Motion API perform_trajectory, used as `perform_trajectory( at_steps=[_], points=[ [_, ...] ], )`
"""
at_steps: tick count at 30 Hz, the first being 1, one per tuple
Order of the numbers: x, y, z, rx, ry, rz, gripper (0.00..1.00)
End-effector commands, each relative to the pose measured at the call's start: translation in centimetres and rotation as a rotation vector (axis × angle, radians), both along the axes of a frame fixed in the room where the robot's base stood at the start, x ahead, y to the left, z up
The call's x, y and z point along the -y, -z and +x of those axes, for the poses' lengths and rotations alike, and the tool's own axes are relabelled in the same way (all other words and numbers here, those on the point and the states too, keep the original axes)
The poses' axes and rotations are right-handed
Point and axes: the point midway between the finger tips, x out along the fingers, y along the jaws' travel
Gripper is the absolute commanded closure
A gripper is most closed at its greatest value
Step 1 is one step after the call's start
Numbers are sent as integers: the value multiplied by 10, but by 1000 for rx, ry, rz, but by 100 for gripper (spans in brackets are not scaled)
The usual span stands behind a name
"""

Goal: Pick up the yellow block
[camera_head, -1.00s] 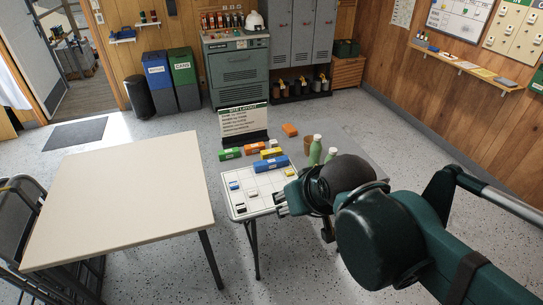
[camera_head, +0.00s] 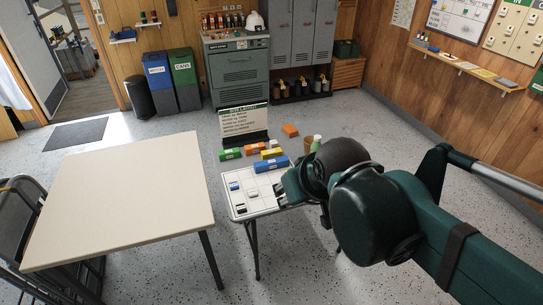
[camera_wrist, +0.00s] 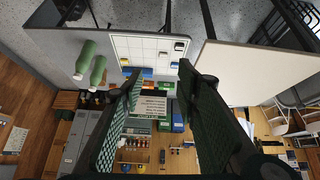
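Green bottles (camera_wrist: 90,62) stand right of the board in the head view, mostly behind my arm. A brown cup (camera_head: 308,143) is near them. A sign (camera_head: 240,121) stands behind the blocks. A bare beige table (camera_head: 120,195) is at left.

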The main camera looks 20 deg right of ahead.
Motion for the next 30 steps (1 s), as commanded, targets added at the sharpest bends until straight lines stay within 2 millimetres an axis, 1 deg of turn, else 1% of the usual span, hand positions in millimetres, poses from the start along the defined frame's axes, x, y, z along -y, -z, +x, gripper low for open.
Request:
perform_trajectory(
  at_steps=[3,12,22,30],
  points=[
    [2,-10,16,-17,-32,-24,68],
    [7,-30,62,-63,-131,-92,68],
    [15,-43,116,-117,-242,-160,68],
    [22,-48,162,-158,-337,-211,68]
  ],
)
